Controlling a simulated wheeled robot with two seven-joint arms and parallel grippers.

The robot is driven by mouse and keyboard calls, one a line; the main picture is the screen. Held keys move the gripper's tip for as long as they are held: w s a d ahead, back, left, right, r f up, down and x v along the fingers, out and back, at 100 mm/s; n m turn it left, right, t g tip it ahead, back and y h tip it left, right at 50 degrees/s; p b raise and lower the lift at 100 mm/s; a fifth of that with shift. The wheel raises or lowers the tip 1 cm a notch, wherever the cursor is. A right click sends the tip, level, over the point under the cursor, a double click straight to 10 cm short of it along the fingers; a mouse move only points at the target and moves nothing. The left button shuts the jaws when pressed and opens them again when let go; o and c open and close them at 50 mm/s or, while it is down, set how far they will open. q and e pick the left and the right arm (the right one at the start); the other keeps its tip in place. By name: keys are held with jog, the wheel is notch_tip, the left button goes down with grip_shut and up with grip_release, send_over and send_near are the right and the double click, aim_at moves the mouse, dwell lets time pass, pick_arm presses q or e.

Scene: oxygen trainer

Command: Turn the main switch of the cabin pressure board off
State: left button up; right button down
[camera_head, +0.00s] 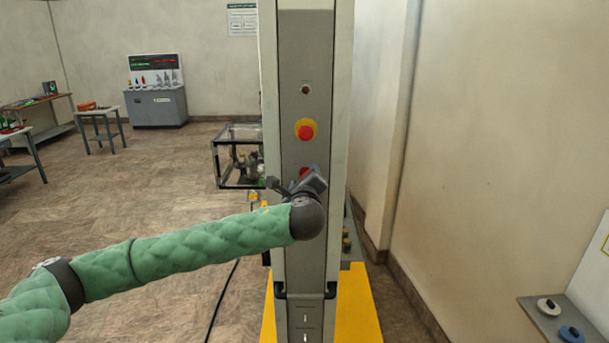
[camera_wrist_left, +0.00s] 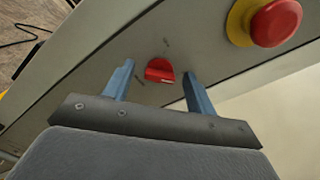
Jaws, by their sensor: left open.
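The main switch is a red rotary knob (camera_wrist_left: 160,71) on the grey panel (camera_wrist_left: 100,75), seen in the left wrist view between and beyond my fingertips. In the head view only a bit of the red knob (camera_head: 304,172) shows above my left gripper (camera_head: 296,184), which hides the rest. My left gripper (camera_wrist_left: 158,82) is open, with its two blue fingers on either side of the knob. I cannot tell whether the fingers touch it. Small marks stand around the knob, too small to read. My right gripper is not in view.
A red emergency button on a yellow ring (camera_head: 306,130) sits just above the switch, and it is close to the fingers in the left wrist view (camera_wrist_left: 275,22). A small indicator (camera_head: 305,88) is higher up. A wall (camera_head: 480,150) stands on the right; open floor (camera_head: 170,190) is on the left.

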pick_arm(q)
jog(key=c, duration=1)
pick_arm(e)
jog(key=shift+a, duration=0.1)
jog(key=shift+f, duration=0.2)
